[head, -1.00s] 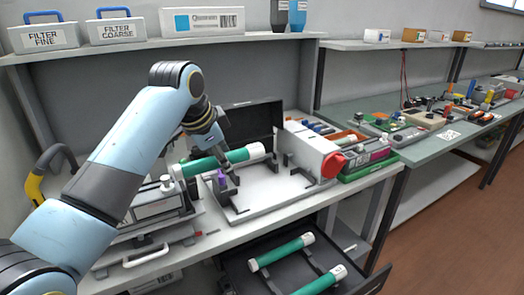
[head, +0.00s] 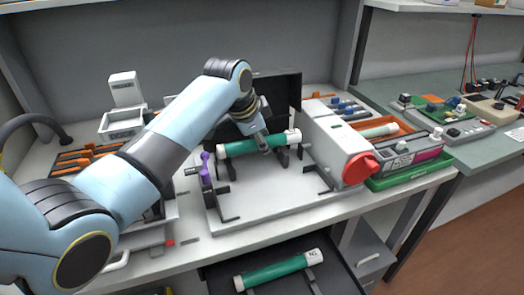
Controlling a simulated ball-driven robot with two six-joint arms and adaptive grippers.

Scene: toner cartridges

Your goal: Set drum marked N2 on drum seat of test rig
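A green drum with white ends (head: 258,143) lies level across the rear part of the test rig (head: 262,192), left of its grey box with the red knob. My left gripper (head: 264,148) comes down on the drum from above and appears shut around its middle. Dark support posts of the drum seat (head: 282,157) stand at the drum. I cannot tell whether the drum rests on them or hangs just above. I can read no mark on this drum. A second green drum (head: 275,271) lies in the open drawer; its end label is too small to read surely. My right gripper is out of view.
The red knob (head: 360,169) and grey box (head: 338,143) bound the rig on the right. A purple clamp part (head: 205,168) stands at its left. An open black case (head: 272,95) is behind. A green tray (head: 410,175) with cartridges lies right. The rig plate's front is clear.

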